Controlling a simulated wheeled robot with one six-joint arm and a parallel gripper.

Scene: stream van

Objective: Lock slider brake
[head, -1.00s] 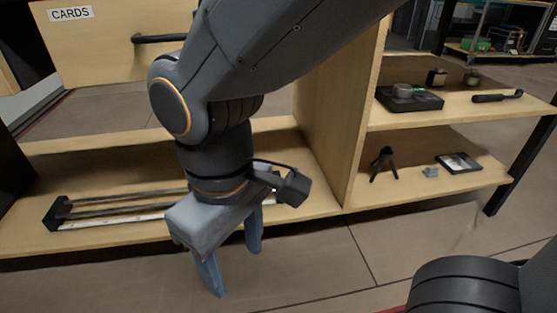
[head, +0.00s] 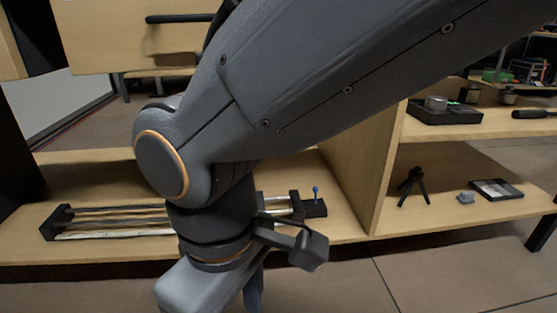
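The slider lies along the low wooden shelf. It has pale and dark rails (head: 120,222) between a black left end block (head: 57,222) and a black right end block (head: 312,207). My arm hides the middle of the rails. A small upright lever with a blue tip (head: 316,192) stands on the right end block; I take it for the brake, and cannot read its lock state. My gripper (head: 232,298) points down in front of the shelf, left of the lever and apart from it. One finger shows at its right side; the other fingertip is outside the picture. It looks open and empty.
A wooden upright panel (head: 362,170) stands right of the slider. Beyond it are shelves with a small black tripod (head: 412,187), a grey block (head: 466,197), a framed tray (head: 497,189) and a black device (head: 445,112). A drawer front with a black handle (head: 180,18) is above.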

